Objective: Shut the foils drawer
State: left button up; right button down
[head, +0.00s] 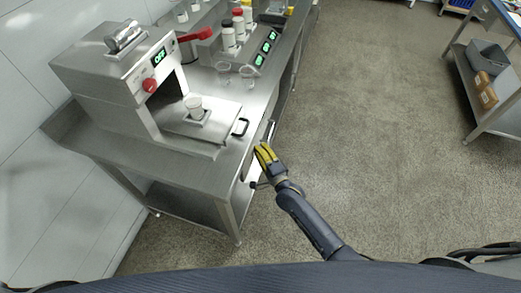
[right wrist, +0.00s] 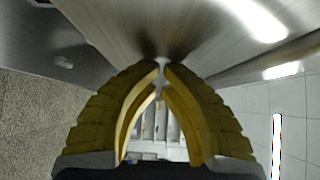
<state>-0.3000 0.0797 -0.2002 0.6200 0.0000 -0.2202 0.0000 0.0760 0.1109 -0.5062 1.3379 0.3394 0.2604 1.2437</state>
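My right gripper (head: 264,153) has yellow fingers and is at the front edge of the steel bench, beside the drawer front (head: 249,160) below the worktop. Its arm partly hides that front. In the right wrist view the fingertips (right wrist: 162,66) come together with hardly any gap, right at a smooth metal surface (right wrist: 150,30); nothing is seen held. I cannot tell from here whether the tips touch the metal or how far the drawer stands out. No foils label is readable. My left gripper is not in view.
On the bench stand a steel machine (head: 115,75) with a red knob, a cup (head: 194,106) on its plate, a black handle (head: 240,127), clear beakers (head: 247,75) and several bottles. The floor (head: 370,130) to the right is clear up to another table (head: 490,110).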

dwell(0.3)
jog(key=w+d+v, duration=0.1)
jog(key=d+v, duration=0.1)
jog(key=v, duration=1.1)
jog(key=shift+d, duration=0.25)
jog(key=s+d+f+n+g+h, duration=0.2)
jog(key=s+d+f+n+g, duration=0.15)
jog(key=f, duration=0.65)
jog(key=s+d+f+n+g+h, duration=0.1)
jog(key=s+d+f+n+g, duration=0.3)
jog(key=f, duration=0.6)
jog(key=s+d+f+n+h, duration=0.25)
jog(key=s+f+n, duration=0.3)
jog(key=f, duration=0.45)
jog(key=s+d+f+n+g+h, duration=0.1)
jog(key=s+d+f+n+g, duration=0.15)
jog(key=s+f, duration=0.45)
jog(key=s+d+f+n+g, duration=0.1)
jog(key=s+d+f+g, duration=0.2)
jog(key=s, duration=0.7)
jog(key=s+f+g, duration=0.1)
jog(key=s+f, duration=0.1)
jog(key=s, duration=0.6)
jog(key=s+a+f+g, duration=0.1)
jog(key=s+f, duration=0.2)
jog(key=s, duration=0.4)
jog(key=shift+s+h, duration=0.4)
jog(key=shift+h, duration=0.05)
